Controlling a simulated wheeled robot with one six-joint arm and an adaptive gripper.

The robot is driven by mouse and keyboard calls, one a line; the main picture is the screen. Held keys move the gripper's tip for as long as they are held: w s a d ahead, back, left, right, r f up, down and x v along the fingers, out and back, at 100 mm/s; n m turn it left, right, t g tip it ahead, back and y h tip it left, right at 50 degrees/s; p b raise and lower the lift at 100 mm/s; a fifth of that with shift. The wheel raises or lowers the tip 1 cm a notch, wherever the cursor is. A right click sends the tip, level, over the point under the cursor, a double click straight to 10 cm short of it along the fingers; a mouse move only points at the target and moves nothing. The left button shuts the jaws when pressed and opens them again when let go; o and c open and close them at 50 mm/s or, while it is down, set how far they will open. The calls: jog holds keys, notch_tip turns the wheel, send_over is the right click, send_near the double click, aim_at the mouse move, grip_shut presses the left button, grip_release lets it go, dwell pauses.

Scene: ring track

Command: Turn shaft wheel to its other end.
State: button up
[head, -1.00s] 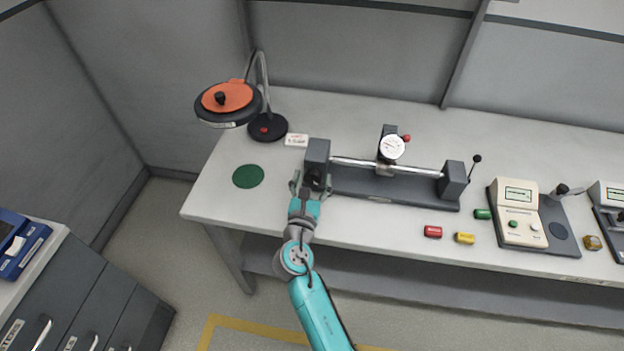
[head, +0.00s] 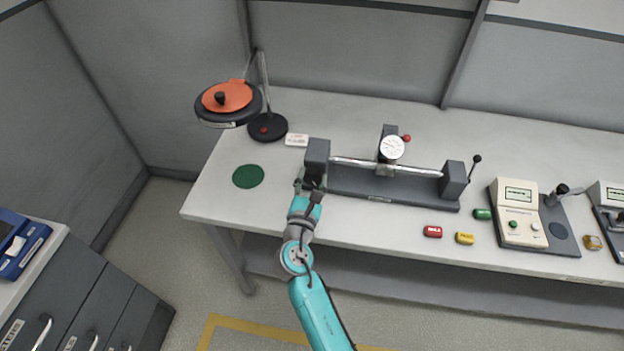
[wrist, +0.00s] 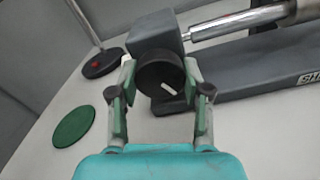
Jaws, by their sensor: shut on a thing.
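The shaft wheel (wrist: 158,72) is a dark round knob with a white mark near its lower right, in the middle of the wrist view. It sits on the front of the grey end block (wrist: 154,34) of the bench fixture. My gripper (wrist: 160,80) has one finger on each side of the wheel and is shut on it. In the head view my gripper (head: 312,184) is at the left end block (head: 317,155) and hides most of the wheel. A bright shaft (head: 350,161) runs right from this block, past a dial gauge (head: 391,148), to the other block.
A magnifier lamp (head: 228,104) stands at the back left, with a green disc (head: 248,176) in front of it. Red (head: 432,232) and yellow (head: 465,238) blocks and a tester (head: 518,212) lie to the right. The table's front left is clear.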

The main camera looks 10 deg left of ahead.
jog(key=o, duration=1.2)
jog(key=shift+c, duration=0.2)
jog(key=s, duration=1.2)
jog(key=shift+a, duration=0.2)
jog(key=shift+s, duration=0.1)
